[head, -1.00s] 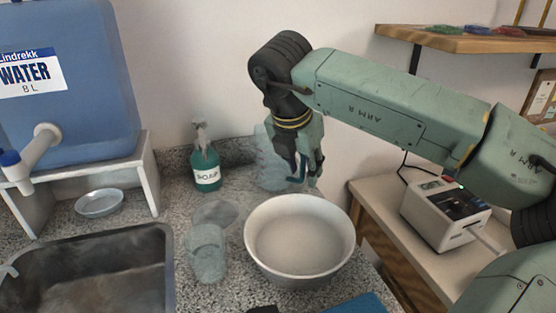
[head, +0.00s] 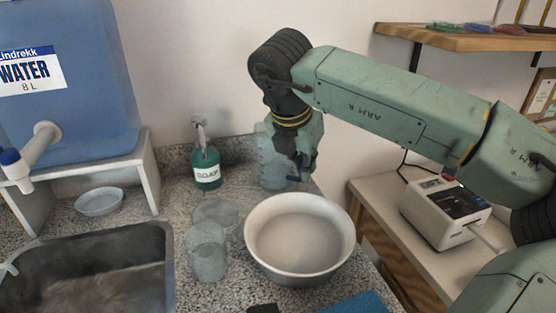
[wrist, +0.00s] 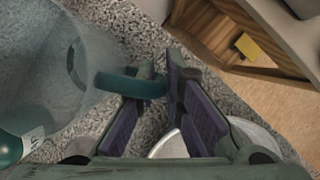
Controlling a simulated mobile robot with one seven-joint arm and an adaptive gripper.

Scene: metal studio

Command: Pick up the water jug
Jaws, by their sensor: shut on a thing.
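The water jug (head: 270,160) is a clear, bluish, see-through vessel standing on the counter near the back wall, partly hidden behind my gripper in the head view. In the wrist view its round body (wrist: 45,75) fills the left side. Its teal handle (wrist: 118,83) reaches right, between my fingers. My gripper (head: 300,172) points down at the jug's right side and is shut on the handle. The wrist view shows the two dark finger pads (wrist: 158,82) on either side of the handle. The jug looks upright, with no visible lift off the counter.
A white bowl (head: 299,238) stands just in front of the jug. A green soap bottle (head: 206,170) is to its left, and a clear glass (head: 207,252) is left of the bowl. A blue water dispenser (head: 75,110) sits on a stand behind the sink (head: 150,245).

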